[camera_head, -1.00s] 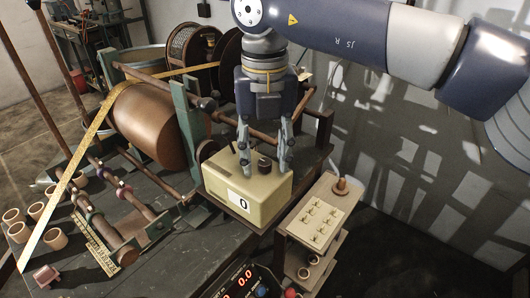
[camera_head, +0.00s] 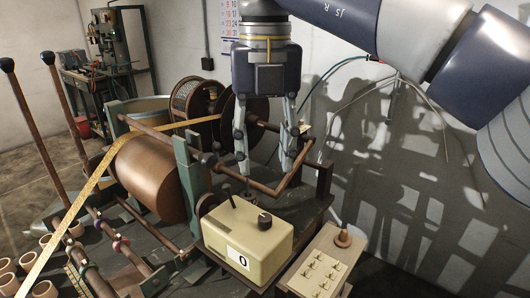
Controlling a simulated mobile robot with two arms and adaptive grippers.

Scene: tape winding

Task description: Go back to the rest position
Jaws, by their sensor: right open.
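My right gripper (camera_head: 264,172) hangs pointing down from the top of the head view, open and empty. Its two fingers are apart, above and behind the cream control box (camera_head: 243,240). The box has a black knob (camera_head: 265,221), a thin lever (camera_head: 228,195) and a white label reading 0 (camera_head: 240,258). The gripper is clear of the knob. My left gripper is not in view.
The winding machine stands left of the box, with a brown drum (camera_head: 152,178), yellow tape (camera_head: 95,180) and green posts (camera_head: 189,175). A small stand (camera_head: 320,262) is at the lower right. A grey wall (camera_head: 420,200) is behind on the right.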

